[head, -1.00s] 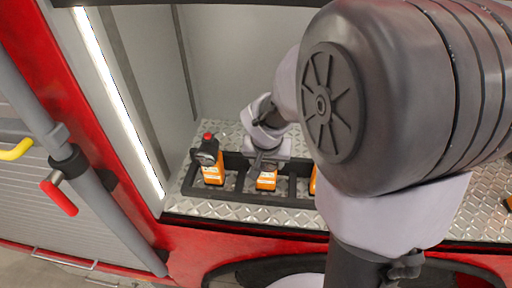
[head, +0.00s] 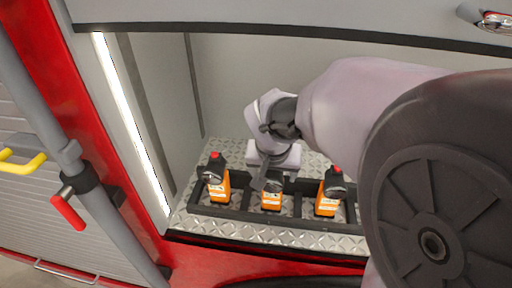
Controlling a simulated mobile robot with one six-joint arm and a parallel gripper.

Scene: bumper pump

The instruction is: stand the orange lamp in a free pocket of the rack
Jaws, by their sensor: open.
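The black rack (head: 240,215) stands on a bright tread-plate floor inside the compartment. Three orange lamps with dark heads stand in it: a left lamp (head: 219,190), a middle lamp (head: 271,202) and a right lamp (head: 326,206), each in its own pocket. My gripper (head: 267,180) is open and points down at the head of the middle lamp. Its fingers hide much of that head, and I cannot tell whether they touch it. The middle lamp looks upright. The rack's right end is hidden behind my arm.
A grey wall closes the compartment at the back, and a lit strip (head: 128,115) runs down its left side. A red frame (head: 60,80) and a grey pole (head: 75,180) stand at the left. Free tread plate shows in front of the rack.

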